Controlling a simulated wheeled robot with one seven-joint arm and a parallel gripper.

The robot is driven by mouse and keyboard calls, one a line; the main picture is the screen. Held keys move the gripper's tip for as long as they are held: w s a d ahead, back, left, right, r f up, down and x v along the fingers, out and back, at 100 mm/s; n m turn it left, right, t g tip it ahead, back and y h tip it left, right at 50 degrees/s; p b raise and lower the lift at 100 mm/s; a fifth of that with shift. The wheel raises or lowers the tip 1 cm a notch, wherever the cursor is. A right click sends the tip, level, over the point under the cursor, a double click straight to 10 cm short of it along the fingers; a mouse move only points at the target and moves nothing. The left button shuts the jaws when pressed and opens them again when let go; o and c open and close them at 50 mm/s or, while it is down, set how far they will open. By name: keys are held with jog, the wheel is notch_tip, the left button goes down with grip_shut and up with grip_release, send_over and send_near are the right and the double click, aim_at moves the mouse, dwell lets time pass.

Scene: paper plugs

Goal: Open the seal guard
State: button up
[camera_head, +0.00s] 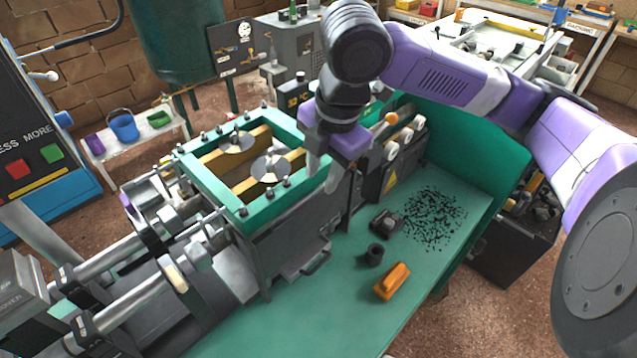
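A machine with a green rectangular top frame (258,215) stands left of the middle. Gold bars and two round metal discs show inside the frame. No part is clearly marked as the seal guard, so I cannot tell which part it is. My gripper (322,182) has a purple body and pale fingers. It points down at the right edge of the green frame, and I cannot tell whether it touches anything. The gap between its fingers is unclear. A dark unit with an orange knob (391,118) and a yellow warning label stands just right of my gripper.
On the green table (310,320) lie an orange block (391,281), a small black cup (374,254), a dark device (386,223) and scattered black bits (432,216). A green panel (470,140) rises behind. The table's front is clear.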

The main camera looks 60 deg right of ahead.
aim_at(318, 192)
jog(key=shift+w+d+f, duration=0.1)
jog(key=shift+w+f, duration=0.1)
jog(key=shift+f, duration=0.75)
jog(key=shift+w+f, duration=0.15)
jog(key=shift+f, duration=0.8)
grip_shut()
